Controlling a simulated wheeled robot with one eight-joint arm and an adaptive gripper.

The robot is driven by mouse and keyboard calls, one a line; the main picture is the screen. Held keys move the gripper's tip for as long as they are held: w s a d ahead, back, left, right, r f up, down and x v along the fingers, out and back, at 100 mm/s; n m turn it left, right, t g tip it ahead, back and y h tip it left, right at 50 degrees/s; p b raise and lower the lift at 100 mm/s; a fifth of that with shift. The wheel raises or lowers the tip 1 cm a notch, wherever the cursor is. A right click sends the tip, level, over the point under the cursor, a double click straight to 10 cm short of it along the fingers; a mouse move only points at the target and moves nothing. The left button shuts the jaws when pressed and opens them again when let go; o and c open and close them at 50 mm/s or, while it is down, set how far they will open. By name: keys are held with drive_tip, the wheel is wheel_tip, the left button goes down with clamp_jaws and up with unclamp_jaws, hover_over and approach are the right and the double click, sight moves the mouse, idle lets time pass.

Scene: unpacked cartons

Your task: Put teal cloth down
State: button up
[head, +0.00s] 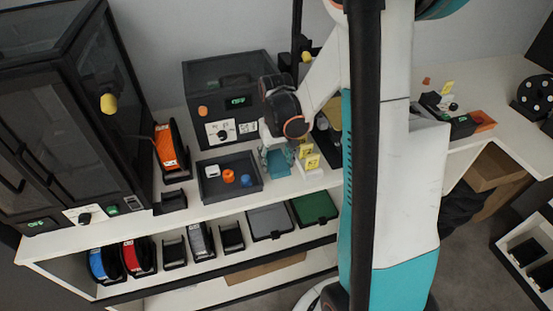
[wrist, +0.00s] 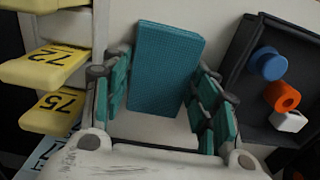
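The teal cloth (wrist: 165,65) is a flat, textured rectangle between and beyond my fingers in the wrist view. It appears to lie on the white counter, and in the head view the cloth (head: 282,165) shows just under my gripper, right of the dark tray. My gripper (wrist: 160,100) has its teal-padded fingers spread wide, one on each side of the cloth's near end. White surface shows between the fingers below the cloth. In the head view the gripper (head: 275,150) points down and is small, with its fingertips partly hard to make out.
A dark tray (head: 212,201) holding white, orange and blue pieces stands close on the left. Yellow numbered tags (head: 308,158) stand close on the right. A dark box (head: 236,75) stands behind, and a large dark cabinet (head: 95,150) fills the left. The counter's front edge is near.

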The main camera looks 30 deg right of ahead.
sight(276, 161)
drive_tip(key=o, duration=0.3)
drive_tip(key=shift+o, duration=0.2)
wheel_tip(276, 161, up, 12)
drive_tip(key=p, duration=0.4)
drive_tip(key=shift+r, duration=0.15)
